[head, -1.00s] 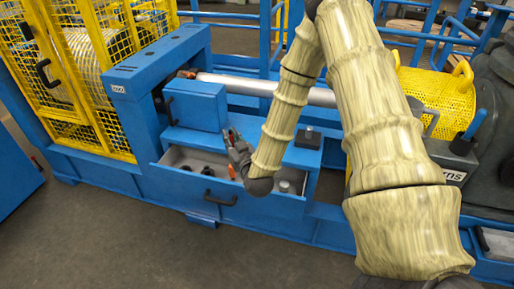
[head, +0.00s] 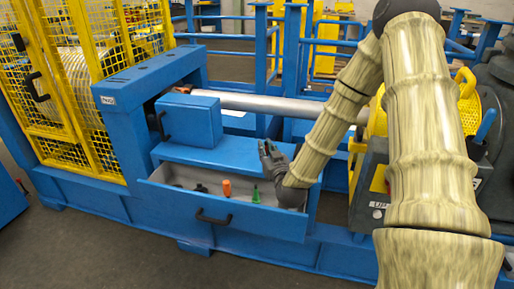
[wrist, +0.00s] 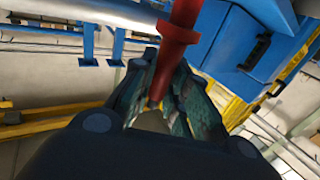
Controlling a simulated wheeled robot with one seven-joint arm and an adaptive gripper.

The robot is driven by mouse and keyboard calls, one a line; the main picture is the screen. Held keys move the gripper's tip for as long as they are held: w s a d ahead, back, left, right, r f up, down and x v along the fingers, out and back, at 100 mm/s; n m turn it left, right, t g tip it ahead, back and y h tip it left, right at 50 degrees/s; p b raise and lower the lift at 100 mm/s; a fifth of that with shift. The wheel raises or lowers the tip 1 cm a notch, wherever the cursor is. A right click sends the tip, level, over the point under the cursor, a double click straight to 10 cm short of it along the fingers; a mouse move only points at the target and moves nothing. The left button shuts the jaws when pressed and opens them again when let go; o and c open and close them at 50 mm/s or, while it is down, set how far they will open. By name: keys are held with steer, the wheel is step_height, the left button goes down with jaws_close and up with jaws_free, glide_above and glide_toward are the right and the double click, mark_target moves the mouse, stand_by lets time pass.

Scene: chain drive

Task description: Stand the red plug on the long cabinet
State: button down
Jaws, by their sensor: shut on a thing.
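The red plug (wrist: 176,38) is between the fingers of my gripper (wrist: 158,95) in the wrist view, with a collar and a narrower end. My gripper (head: 268,152) is shut on it and is held over the right part of the long blue cabinet (head: 225,150) in the head view. I cannot make out the plug in the head view. Whether the plug is upright cannot be told. The right end of the cabinet top is hidden by my gripper and arm.
A drawer (head: 225,216) stands open at the cabinet's front. It holds an orange plug (head: 227,188), a green plug (head: 255,195) and dark pieces. A small blue box (head: 190,119) stands on the cabinet's left part. A grey roller (head: 280,104) runs behind. Bare top lies in front of the box.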

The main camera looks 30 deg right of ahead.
steer(key=shift+w+d+f+b, duration=0.1)
steer(key=shift+w+d+f, duration=0.75)
steer(key=shift+w, duration=1.15)
steer(key=shift+w+d+f+b, duration=0.15)
steer(key=shift+w+d+f, duration=0.7)
steer(key=shift+w, duration=1.15)
steer(key=shift+w+d+f+b, duration=0.1)
steer(key=shift+w+d+f, duration=0.75)
steer(key=shift+w, duration=1.15)
steer(key=shift+r, duration=0.15)
steer(key=c, duration=1.8)
jaws_free()
steer(key=shift+c, duration=0.2)
steer(key=o, duration=0.5)
steer(key=shift+c, duration=0.2)
steer(key=shift+s, duration=0.1)
